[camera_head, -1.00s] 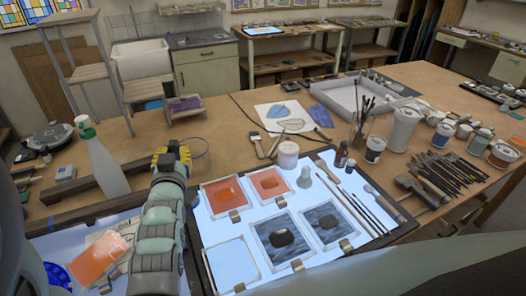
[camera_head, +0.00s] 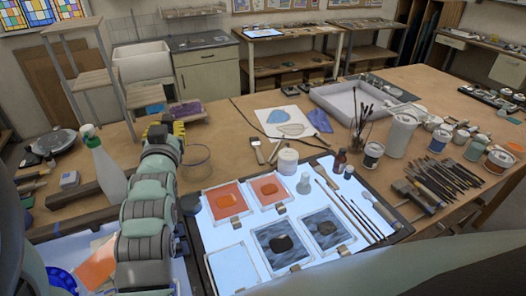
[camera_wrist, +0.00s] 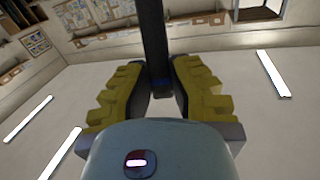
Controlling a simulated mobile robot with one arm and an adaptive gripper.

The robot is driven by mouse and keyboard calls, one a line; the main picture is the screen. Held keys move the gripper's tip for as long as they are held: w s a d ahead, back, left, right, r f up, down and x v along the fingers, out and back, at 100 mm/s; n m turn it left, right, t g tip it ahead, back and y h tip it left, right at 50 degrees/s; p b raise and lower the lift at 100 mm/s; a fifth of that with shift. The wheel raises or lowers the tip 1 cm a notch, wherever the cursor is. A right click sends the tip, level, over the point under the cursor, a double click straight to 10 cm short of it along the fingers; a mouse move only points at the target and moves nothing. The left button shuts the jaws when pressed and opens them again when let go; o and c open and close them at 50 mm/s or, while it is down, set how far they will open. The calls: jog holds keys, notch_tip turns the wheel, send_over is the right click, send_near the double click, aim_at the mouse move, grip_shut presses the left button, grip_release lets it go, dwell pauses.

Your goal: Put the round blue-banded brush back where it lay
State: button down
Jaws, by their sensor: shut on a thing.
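My gripper (camera_head: 166,130) is at the end of my raised arm, left of the light panel (camera_head: 207,262) in the head view. In the wrist view its yellow fingers (camera_wrist: 160,92) are closed around a dark, straight, upright shaft (camera_wrist: 154,40), which I take to be the round blue-banded brush. Several thin brushes (camera_head: 347,208) lie side by side on the right part of the light panel.
Orange and dark glass tiles (camera_head: 282,244) lie on the panel. A spray bottle (camera_head: 106,170) stands left of my arm. A clear ring-like dish (camera_head: 196,160) is close right of my gripper.

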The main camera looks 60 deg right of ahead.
jog(key=shift+m, duration=0.3)
jog(key=shift+s+m+g+h+p, duration=0.1)
jog(key=shift+m+g+h+p, duration=0.35)
jog(key=shift+m+g+p, duration=1.35)
jog(key=shift+m+g+h+p, duration=0.5)
jog(key=shift+m+g, duration=0.6)
jog(key=shift+m, duration=1.6)
jog(key=shift+r+m+g+p, duration=0.2)
jog(key=shift+m+g+p, duration=0.1)
jog(key=shift+p, duration=0.2)
jog(key=m+g+p, duration=0.1)
jog(key=m+p, duration=0.1)
jog(key=p, duration=0.3)
jog(key=shift+r+m+y, duration=0.15)
jog(key=shift+m+y, duration=0.15)
jog(key=shift+y, duration=0.05)
jog(key=shift+f+m+g+p, duration=0.3)
jog(key=shift+m+g+p, duration=0.25)
jog(key=shift+p, duration=0.55)
